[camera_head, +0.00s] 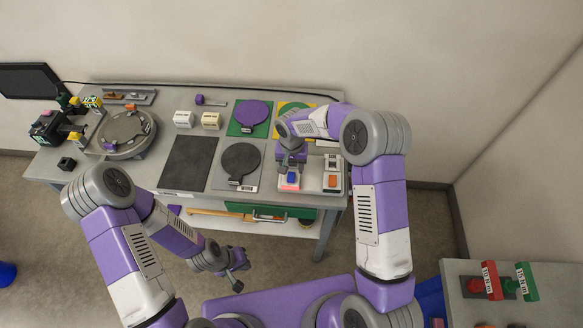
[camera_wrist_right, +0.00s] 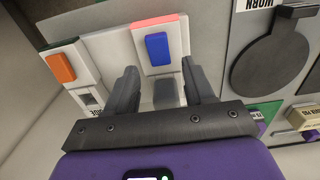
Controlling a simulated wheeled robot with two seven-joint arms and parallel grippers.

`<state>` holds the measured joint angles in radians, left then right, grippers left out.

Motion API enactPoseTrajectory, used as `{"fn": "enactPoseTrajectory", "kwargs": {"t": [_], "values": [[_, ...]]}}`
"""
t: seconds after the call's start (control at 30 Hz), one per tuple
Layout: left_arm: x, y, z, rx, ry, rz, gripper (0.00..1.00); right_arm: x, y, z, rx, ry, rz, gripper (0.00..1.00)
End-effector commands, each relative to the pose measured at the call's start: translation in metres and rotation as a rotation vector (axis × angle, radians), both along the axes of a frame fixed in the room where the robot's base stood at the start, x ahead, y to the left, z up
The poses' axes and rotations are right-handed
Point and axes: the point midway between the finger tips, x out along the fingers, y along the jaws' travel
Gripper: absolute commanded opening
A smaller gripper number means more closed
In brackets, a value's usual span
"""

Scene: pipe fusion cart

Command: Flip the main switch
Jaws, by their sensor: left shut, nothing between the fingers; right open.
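Two switches sit on pale panels at the table's front right. One has a blue rocker (camera_head: 292,178) below a red strip; in the right wrist view the blue rocker (camera_wrist_right: 158,48) lies just beyond the fingertips. The other has an orange rocker (camera_head: 332,181), at the left of the right wrist view (camera_wrist_right: 60,68). I cannot read which is the main switch. My right gripper (camera_wrist_right: 159,67) is open, with a finger either side below the blue rocker and nothing visible between; the head view shows it (camera_head: 291,167) over that panel. My left gripper (camera_head: 239,284) is shut and empty, low before the table.
The grey table (camera_head: 225,170) holds a dark mat (camera_head: 188,163), a black paddle-shaped plate (camera_head: 241,160), a purple disc on green (camera_head: 252,113) and a round machine (camera_head: 125,130). A side table (camera_head: 510,309) with red and green parts stands at right.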

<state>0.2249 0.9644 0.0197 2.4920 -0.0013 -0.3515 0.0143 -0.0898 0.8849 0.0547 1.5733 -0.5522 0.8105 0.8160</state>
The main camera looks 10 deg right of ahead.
Motion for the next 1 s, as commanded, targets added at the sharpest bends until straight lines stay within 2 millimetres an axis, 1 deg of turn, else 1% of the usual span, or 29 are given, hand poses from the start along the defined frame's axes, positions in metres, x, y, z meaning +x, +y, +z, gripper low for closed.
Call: {"fn": "enactPoseTrajectory", "kwargs": {"t": [0.03, 0.1, 0.2, 0.5, 0.57, 0.8, 0.87, 1.0], "values": [[0.001, 0.0, 0.001, 0.0, -0.002, 0.001, 0.0, -0.001, 0.0, -0.008, -0.001, 0.003, 0.0, 0.53], [0.001, 0.0, 0.001, 0.0, -0.002, 0.001, 0.0, 0.0, 0.0, -0.016, 0.0, 0.002, 0.0, 0.53], [0.001, 0.0, 0.002, 0.0, -0.002, 0.001, 0.0, 0.0, 0.0, -0.022, 0.0, 0.001, 0.001, 0.53], [0.001, 0.0, 0.002, 0.0, -0.002, 0.001, 0.0, 0.0, 0.0, -0.026, 0.0, 0.0, 0.001, 0.53], [0.001, 0.0, 0.002, 0.0, -0.002, 0.001, 0.0, 0.0, 0.0, -0.026, 0.0, 0.0, 0.001, 0.46], [0.001, 0.0, 0.002, 0.0, -0.002, 0.001, 0.0, 0.0, 0.0, -0.025, 0.0, 0.0, 0.001, 0.09], [0.001, 0.0, 0.002, 0.0, -0.002, 0.001, 0.0, 0.0, 0.0, -0.025, 0.0, 0.0, 0.001, 0.0], [0.001, 0.0, -0.001, 0.0, -0.002, 0.001, 0.0, 0.0, 0.0, -0.026, -0.002, -0.008, 0.002, 0.0]]}}
